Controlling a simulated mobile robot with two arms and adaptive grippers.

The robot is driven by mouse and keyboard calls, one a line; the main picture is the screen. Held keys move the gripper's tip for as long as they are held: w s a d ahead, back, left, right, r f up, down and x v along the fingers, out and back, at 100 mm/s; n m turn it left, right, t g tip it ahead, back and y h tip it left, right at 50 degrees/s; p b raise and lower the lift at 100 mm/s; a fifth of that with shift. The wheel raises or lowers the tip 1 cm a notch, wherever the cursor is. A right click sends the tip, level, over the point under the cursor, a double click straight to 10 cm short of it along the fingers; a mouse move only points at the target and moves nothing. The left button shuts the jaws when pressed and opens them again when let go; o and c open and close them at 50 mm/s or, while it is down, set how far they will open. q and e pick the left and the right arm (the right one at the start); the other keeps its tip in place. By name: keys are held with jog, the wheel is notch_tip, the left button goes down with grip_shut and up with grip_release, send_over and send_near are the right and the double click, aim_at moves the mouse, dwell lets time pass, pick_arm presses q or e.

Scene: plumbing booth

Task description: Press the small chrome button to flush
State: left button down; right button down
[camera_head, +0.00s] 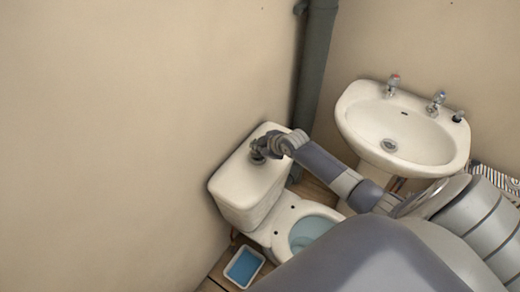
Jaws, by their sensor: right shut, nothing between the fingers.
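The white toilet has its cistern (240,184) against the wall and its bowl (310,230) below it, with bluish water inside. My right gripper (257,155) is shut and empty over the middle of the cistern lid. Its fingertips point down at the lid. I cannot tell whether they touch it. The small chrome button is not visible; the gripper covers that part of the lid. My right arm comes in from the lower right. My left gripper is not in view.
A white washbasin (400,129) with two taps (436,102) is on the right wall. A grey vertical pipe (315,65) runs up the corner behind the cistern. A small tray with blue inside (243,267) lies on the floor left of the bowl. The left wall (110,130) is bare.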

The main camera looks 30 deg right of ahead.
jog(key=shift+r, duration=0.6)
notch_tip(320, 180, up, 5)
jog(key=p, duration=0.5)
dwell(0.6)
